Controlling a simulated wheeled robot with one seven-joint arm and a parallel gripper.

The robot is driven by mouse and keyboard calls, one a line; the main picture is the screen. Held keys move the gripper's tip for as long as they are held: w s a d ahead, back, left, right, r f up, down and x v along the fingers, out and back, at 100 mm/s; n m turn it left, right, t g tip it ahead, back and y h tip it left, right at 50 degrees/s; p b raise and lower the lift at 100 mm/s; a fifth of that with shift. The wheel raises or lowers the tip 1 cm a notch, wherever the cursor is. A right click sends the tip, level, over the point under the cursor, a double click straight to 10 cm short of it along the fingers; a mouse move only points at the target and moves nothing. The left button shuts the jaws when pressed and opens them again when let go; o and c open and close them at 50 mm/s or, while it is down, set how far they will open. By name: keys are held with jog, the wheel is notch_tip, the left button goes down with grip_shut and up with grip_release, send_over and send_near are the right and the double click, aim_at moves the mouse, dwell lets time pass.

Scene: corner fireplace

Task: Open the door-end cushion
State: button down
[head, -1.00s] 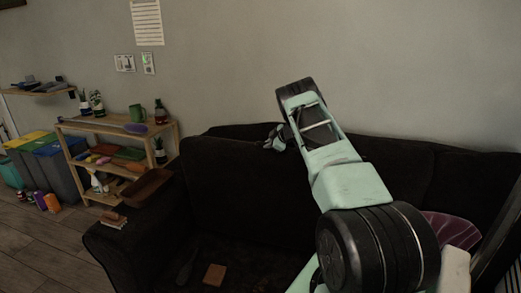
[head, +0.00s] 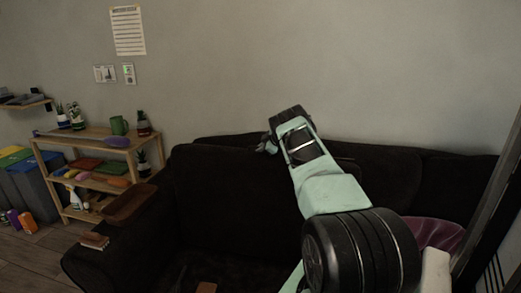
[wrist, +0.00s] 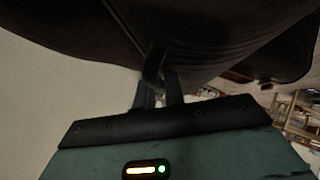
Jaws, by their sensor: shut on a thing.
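The black sofa's left back cushion (head: 235,195) stands upright against the sofa back in the head view. I take it as the door-end cushion, though no door shows clearly. My gripper (head: 267,147) is at its top edge, small and partly hidden by my wrist. In the wrist view, the dark underside of the cushion (wrist: 215,40) fills the top. There my gripper (wrist: 158,88) is shut on a narrow dark piece at the cushion, perhaps a tab or handle. Where that piece joins the cushion is too dark to tell.
A wooden tray (head: 130,203) and a small brown item (head: 94,240) lie on the sofa's left arm. A wooden shelf (head: 90,133) with plants and a green mug stands beyond it. A purple cushion (head: 437,234) lies on the right. Bins stand far left.

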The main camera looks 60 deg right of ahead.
jog(key=c, duration=1.8)
grip_release()
jog(key=shift+f, duration=0.1)
jog(key=shift+o, duration=0.2)
jog(key=b+v, duration=0.2)
jog(key=v, duration=1.5)
jog(key=shift+r, duration=0.2)
jog(key=shift+s, duration=0.1)
